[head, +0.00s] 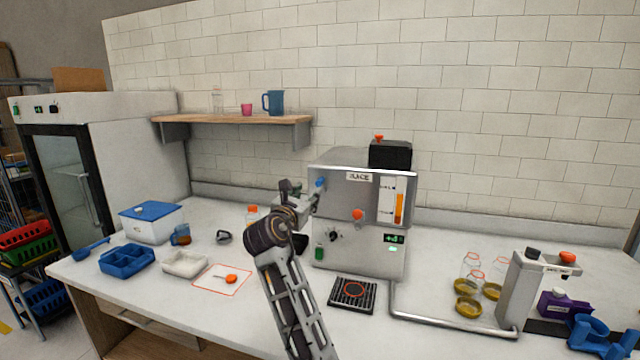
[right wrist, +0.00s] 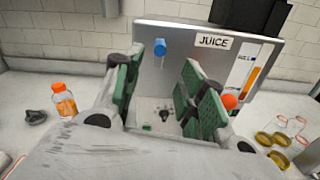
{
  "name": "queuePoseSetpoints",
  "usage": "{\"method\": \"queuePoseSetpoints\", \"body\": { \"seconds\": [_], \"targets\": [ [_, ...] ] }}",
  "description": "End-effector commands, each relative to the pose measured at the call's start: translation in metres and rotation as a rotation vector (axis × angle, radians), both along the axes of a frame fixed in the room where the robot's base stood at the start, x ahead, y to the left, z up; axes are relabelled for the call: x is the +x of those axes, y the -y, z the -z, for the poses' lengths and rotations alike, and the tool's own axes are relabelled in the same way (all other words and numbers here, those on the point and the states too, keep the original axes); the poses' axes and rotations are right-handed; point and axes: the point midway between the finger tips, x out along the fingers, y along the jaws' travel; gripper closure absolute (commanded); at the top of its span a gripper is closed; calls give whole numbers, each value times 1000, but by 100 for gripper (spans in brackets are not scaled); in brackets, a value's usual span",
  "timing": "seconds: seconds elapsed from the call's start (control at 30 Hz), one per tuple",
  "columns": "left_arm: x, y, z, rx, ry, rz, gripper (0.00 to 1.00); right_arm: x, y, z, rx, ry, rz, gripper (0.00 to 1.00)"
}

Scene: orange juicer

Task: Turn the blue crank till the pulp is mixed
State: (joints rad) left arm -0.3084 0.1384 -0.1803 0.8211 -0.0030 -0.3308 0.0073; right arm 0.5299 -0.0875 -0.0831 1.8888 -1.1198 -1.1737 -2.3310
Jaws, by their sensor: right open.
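The steel juicer (head: 341,215) stands at the back of the counter with a "JUICE" label, an orange level gauge and a green display. The small blue crank knob (head: 320,182) is at the upper left of its front; it also shows in the right wrist view (right wrist: 160,47). My right gripper (head: 300,192) is in front of the juicer's left side, close to the blue crank. In the right wrist view my right gripper (right wrist: 158,82) is open, its green pads apart with nothing between them. The crank appears beyond and above the gap. The pulp is not visible. My left gripper is not in view.
An orange-capped bottle (right wrist: 63,100) stands left of my right gripper. A black drip tray (head: 353,294) lies before the juicer. Jars with yellow lids (head: 468,285) and a pipe rail (head: 440,320) are at right. Blue and white trays (head: 127,262) are at left.

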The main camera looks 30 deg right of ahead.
Motion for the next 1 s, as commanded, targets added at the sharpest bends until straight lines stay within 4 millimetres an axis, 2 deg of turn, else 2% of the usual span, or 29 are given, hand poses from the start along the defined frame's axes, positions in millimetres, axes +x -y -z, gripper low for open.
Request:
{"method": "queuePoseSetpoints", "body": {
  "seconds": [1.0],
  "targets": [
    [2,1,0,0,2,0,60,76,89,-1,-1,1,1,59]
  ]
}}
